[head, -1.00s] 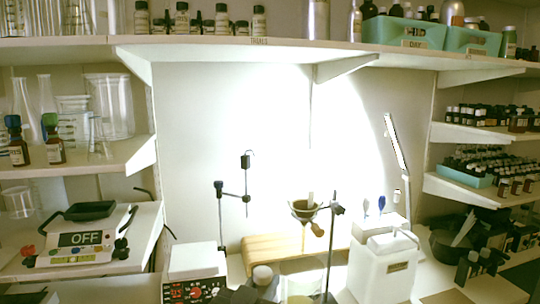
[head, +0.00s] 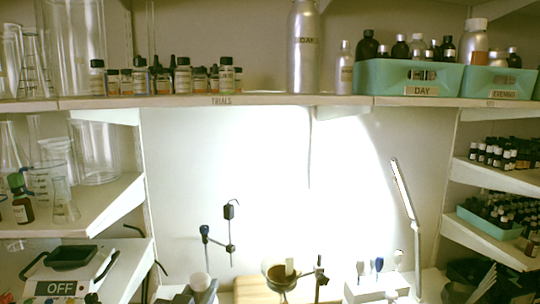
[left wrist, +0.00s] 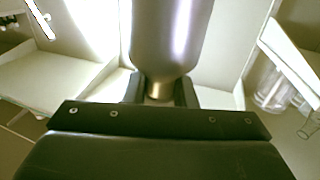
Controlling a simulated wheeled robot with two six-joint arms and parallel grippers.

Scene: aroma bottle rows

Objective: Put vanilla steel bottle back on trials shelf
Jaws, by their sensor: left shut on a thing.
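My left gripper (head: 196,294) is at the bottom edge of the head view, below the shelf and mostly cut off. A pale round top (head: 200,281), seemingly the held bottle's, shows between its dark parts. In the left wrist view, the gripper (left wrist: 159,92) is shut around the narrow neck of a grey steel bottle (left wrist: 170,35). The bottle's body runs out of the picture and its label is hidden. The trials shelf (head: 270,100), labelled TRIALS, runs across the head view. My right gripper is not in view.
Small dark bottles (head: 183,76) stand on the shelf's left part. A tall steel bottle (head: 303,50) and a smaller silver bottle (head: 345,75) stand right of centre, beside the teal DAY box (head: 385,80). Bare shelf lies between them. A lamp (head: 403,190) and stands are below.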

